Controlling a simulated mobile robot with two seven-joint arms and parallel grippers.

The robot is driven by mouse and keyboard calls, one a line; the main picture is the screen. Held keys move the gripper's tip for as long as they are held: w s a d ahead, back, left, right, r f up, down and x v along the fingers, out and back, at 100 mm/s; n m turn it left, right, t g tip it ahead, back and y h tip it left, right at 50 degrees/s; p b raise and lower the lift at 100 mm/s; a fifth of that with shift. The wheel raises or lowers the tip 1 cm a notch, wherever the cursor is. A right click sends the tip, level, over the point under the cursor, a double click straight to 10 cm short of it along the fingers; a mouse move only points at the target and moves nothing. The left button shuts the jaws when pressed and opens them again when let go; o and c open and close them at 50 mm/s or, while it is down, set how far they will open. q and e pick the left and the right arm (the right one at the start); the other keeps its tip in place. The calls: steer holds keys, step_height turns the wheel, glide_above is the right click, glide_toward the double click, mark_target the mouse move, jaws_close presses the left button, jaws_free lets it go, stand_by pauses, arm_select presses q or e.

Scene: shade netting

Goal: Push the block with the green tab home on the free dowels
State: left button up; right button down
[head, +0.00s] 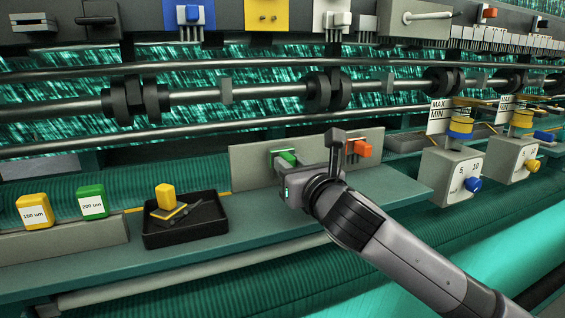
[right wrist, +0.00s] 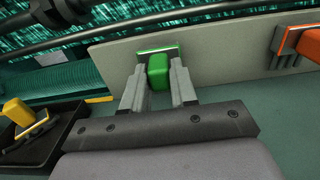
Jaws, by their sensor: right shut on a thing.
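The block with the green tab (head: 288,157) is at the grey upright panel (head: 250,165), left of the orange-tabbed block. Its green tab (right wrist: 157,72) sits between the two fingers of my right gripper (right wrist: 157,85) in the right wrist view. A thin green-edged plate (right wrist: 158,51) shows behind the tab, close to the panel. My right gripper (head: 290,172) is shut on the tab, in front of the panel. The dowels are hidden, and I cannot tell whether the block touches the panel. My left gripper is not in view.
A block with an orange tab (head: 361,148) is on the same panel to the right. A black tray (head: 185,236) with a yellow-tabbed piece stands left on the green shelf (head: 260,225). Yellow and green labelled blocks stand farther left. Dial boxes (head: 450,180) stand right.

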steer(key=shift+s+d+p, duration=0.2)
steer(key=shift+s+p, duration=0.15)
steer(key=shift+s, duration=0.2)
steer(key=shift+p+v, duration=0.95)
steer(key=shift+v, duration=0.65)
steer(key=shift+p+v, duration=0.5)
steer(key=shift+v, duration=1.5)
steer(key=shift+r, duration=0.1)
